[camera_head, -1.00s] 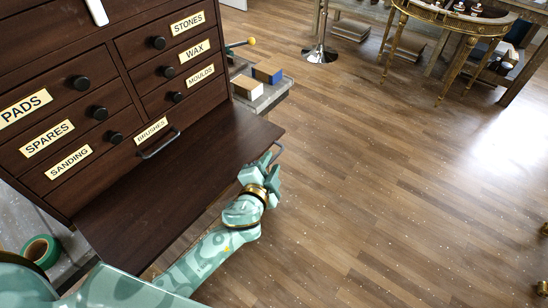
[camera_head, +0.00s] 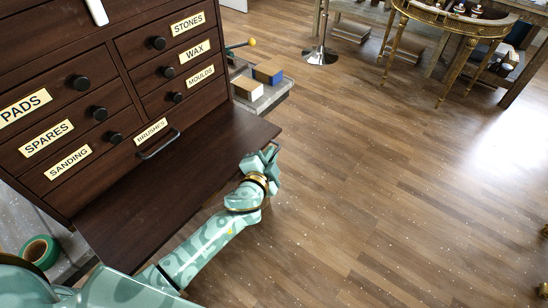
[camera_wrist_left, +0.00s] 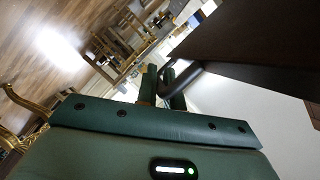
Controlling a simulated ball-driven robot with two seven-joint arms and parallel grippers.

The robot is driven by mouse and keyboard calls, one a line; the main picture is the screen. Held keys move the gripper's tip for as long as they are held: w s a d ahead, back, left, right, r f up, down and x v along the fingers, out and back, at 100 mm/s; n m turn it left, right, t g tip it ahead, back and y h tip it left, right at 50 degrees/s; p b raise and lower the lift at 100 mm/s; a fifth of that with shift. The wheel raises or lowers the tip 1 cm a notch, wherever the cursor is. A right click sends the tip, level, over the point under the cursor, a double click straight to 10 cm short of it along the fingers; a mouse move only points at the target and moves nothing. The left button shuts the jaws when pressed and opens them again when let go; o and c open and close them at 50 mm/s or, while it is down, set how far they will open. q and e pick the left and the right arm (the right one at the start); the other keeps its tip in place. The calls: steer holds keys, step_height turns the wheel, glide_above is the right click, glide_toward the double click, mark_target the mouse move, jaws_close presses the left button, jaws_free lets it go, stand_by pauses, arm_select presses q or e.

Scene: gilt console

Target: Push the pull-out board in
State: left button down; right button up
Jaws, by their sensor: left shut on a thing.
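The pull-out board (camera_head: 185,185) is a dark brown flat panel. It sticks out from the lower front of the dark wooden cabinet (camera_head: 70,60), under the labelled drawers. My left gripper (camera_head: 269,153) is at the board's outer edge, near its far right corner. In the left wrist view the board (camera_wrist_left: 260,40) fills the upper right, with a dark bar handle (camera_wrist_left: 187,76) at its edge. The green fingers of my left gripper (camera_wrist_left: 163,82) are shut on this handle. The hand partly hides the handle in the head view. My right gripper is not in view.
A grey bench (camera_head: 262,95) with a blue-and-wood block (camera_head: 267,74) stands behind the cabinet. A green tape roll (camera_head: 40,251) lies at lower left. A gilt console (camera_head: 455,20) stands at the back right. The wooden floor (camera_head: 400,180) between is clear.

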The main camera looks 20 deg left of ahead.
mark_target(235, 135)
arm_select(q)
steer(key=w+a, duration=0.1)
steer(key=a, duration=0.3)
steer(key=w+a, duration=0.1)
steer(key=a, duration=0.3)
steer(key=w+a, duration=0.2)
steer(key=a, duration=0.2)
steer(key=shift+w+p, duration=0.1)
steer(key=shift+p, duration=0.2)
steer(key=c, duration=1.5)
jaws_free()
steer(key=shift+s+r, duration=0.1)
steer(key=shift+s, duration=0.25)
steer(key=p+v, duration=0.2)
steer(key=v, duration=1.3)
steer(key=shift+s, duration=0.3)
steer(key=shift+c, duration=0.2)
